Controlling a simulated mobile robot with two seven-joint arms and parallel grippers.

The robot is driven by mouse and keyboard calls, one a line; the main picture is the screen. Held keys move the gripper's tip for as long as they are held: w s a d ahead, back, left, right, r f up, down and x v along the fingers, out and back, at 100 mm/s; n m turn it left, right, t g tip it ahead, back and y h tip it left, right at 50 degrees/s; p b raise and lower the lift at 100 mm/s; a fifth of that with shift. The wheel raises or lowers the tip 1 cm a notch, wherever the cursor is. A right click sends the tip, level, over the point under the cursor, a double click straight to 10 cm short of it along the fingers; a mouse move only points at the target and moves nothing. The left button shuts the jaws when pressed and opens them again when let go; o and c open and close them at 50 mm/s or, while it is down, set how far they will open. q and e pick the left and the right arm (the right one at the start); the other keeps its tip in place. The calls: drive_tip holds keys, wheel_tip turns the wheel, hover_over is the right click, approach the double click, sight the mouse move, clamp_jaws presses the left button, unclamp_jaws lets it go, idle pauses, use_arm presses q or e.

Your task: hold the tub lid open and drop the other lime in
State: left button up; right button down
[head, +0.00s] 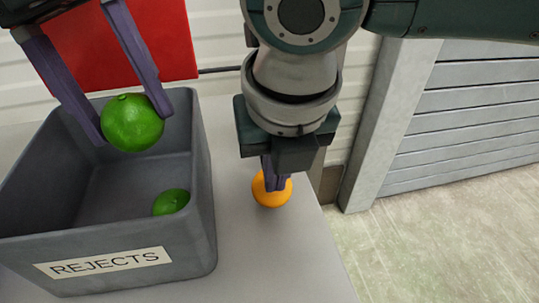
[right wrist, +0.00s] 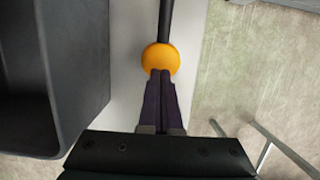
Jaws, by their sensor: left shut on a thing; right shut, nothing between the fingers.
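A grey tub (head: 205,190) labelled REJECTS stands on the table. Its red lid (head: 172,40) stands raised behind it. One green lime (head: 172,202) lies on the tub floor near the right wall. My left gripper (head: 130,118) is shut on the other lime (head: 133,130), held over the tub opening. My right gripper (head: 272,185) is shut and empty, its fingertips at an orange ball (head: 272,192) right of the tub. The right wrist view shows the fingertips against or just over the ball (right wrist: 160,58), with a dark rod (right wrist: 166,18) running from it.
The grey table (head: 265,255) has bare surface right of the tub and ends at an edge near the pale floor (head: 450,240). The tub wall (right wrist: 70,70) is close beside my right gripper in the wrist view. A grey shutter (head: 460,110) stands beyond.

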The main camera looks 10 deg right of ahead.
use_arm(q)
wheel_tip(320, 180, down, 7)
drive_tip(key=shift+w+f, duration=0.1)
drive_tip(key=shift+f, duration=0.1)
use_arm(e)
drive_tip(key=shift+w, duration=0.15)
use_arm(q)
drive_tip(key=o, duration=1.4)
use_arm(e)
drive_tip(key=shift+a, duration=0.1)
use_arm(q)
drive_tip(key=shift+o, duration=0.2)
drive_tip(key=shift+r, duration=0.1)
drive_tip(key=shift+c, duration=0.3)
drive_tip(key=shift+o, duration=0.3)
drive_tip(key=shift+r, duration=0.1)
